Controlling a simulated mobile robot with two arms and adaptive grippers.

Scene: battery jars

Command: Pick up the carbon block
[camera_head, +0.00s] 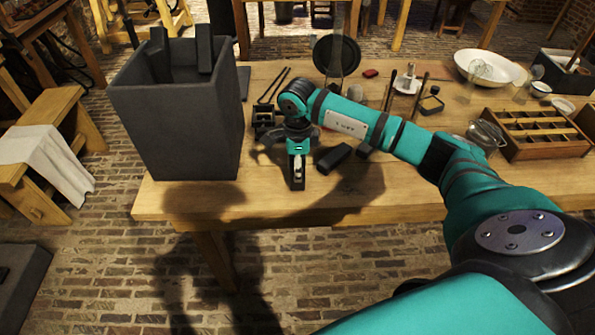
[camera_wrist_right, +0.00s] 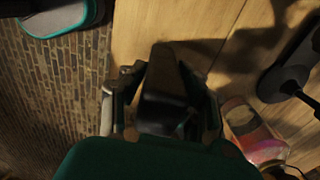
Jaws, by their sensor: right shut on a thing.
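My right gripper (camera_head: 297,172) points down over the front part of the wooden table, right of the large grey bin. In the right wrist view, a dark, long carbon block (camera_wrist_right: 163,85) sits between its two fingers, which are shut on it. In the head view the held block is mostly hidden by the dark gripper, and whether it is clear of the table is hard to tell. Another dark block (camera_head: 334,158) lies on the table just right of the gripper. My left gripper is not in view.
The tall grey bin (camera_head: 172,125) stands close on the left with dark blocks sticking out of its top. Tongs (camera_head: 272,86), a round dark pan (camera_head: 337,54), a white bowl (camera_head: 487,68) and a wooden compartment tray (camera_head: 535,150) stand farther back or right. The table's front edge is near.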

